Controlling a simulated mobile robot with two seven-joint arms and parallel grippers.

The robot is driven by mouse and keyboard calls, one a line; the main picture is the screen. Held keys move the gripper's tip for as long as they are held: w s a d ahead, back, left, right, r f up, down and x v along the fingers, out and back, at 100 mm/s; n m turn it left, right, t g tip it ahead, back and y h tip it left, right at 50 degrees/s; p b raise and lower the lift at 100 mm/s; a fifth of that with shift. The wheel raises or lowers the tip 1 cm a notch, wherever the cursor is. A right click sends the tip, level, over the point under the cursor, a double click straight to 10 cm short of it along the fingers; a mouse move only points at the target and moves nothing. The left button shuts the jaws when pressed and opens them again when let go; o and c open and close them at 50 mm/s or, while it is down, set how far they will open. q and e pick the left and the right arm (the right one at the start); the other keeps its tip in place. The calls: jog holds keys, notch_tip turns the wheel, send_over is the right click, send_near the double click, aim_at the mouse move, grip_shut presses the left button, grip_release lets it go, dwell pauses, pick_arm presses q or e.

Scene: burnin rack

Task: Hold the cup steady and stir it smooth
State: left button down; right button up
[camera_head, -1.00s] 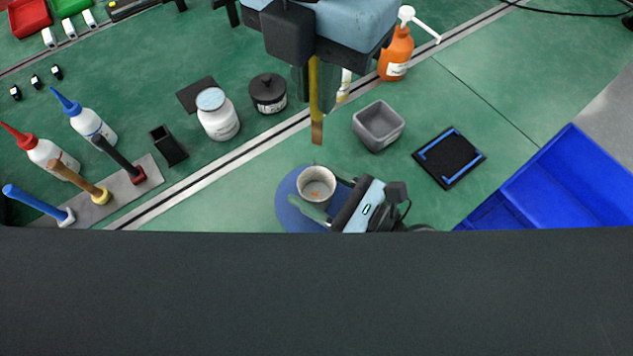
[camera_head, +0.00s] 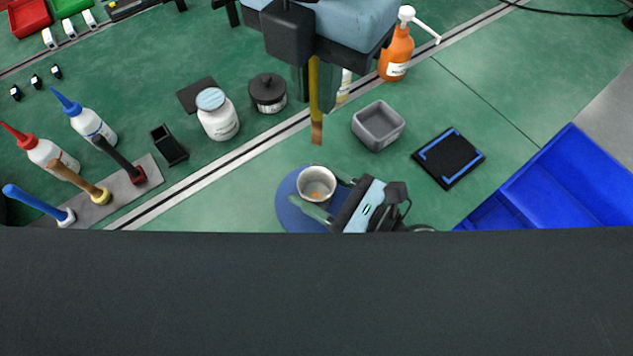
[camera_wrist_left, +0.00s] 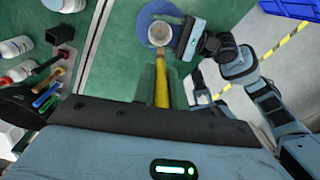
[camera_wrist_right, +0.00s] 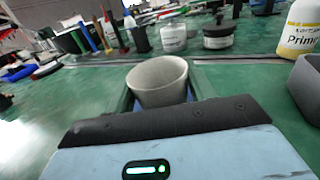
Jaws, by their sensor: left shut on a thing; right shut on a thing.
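A small pale grey cup (camera_head: 317,183) stands on a round blue mat (camera_head: 288,211) in the head view, with a little orange matter at its bottom. My right gripper (camera_head: 332,199) is shut around the cup from the lower right; the cup also fills the middle of the right wrist view (camera_wrist_right: 158,82). My left gripper (camera_head: 314,88) is shut on a yellow stirring stick (camera_head: 316,110) with a brown tip pointing down. The tip hangs above and behind the cup in the head view, apart from it. The left wrist view shows the stick (camera_wrist_left: 161,82) pointing toward the cup (camera_wrist_left: 159,33).
A grey square bowl (camera_head: 379,126) and a black pad with blue edges (camera_head: 449,158) lie to the right. A white jar (camera_head: 217,115), a black-lidded jar (camera_head: 268,93) and an orange pump bottle (camera_head: 396,53) stand behind. A blue bin (camera_head: 572,185) is at far right.

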pick_arm(q)
jog(key=shift+w+a+f+g+h, duration=0.25)
jog(key=shift+f+g, duration=0.1)
jog(key=shift+f, duration=0.5)
jog(key=shift+w+a+f+g+h, duration=0.2)
jog(key=shift+f+g, duration=0.1)
jog(key=shift+f, duration=0.55)
jog(key=shift+w+a+f+g+h, duration=0.15)
jog(key=shift+w+f+g+h, duration=0.15)
jog(key=shift+f, duration=0.55)
jog(key=shift+f, duration=0.1)
jog(key=w+a+x, duration=0.1)
jog(key=w+x, duration=0.1)
jog(key=x, duration=0.9)
jog(key=shift+a+f, duration=0.15)
jog(key=shift+f, duration=0.35)
jog(key=shift+s, duration=0.15)
jog(key=shift+s, duration=0.15)
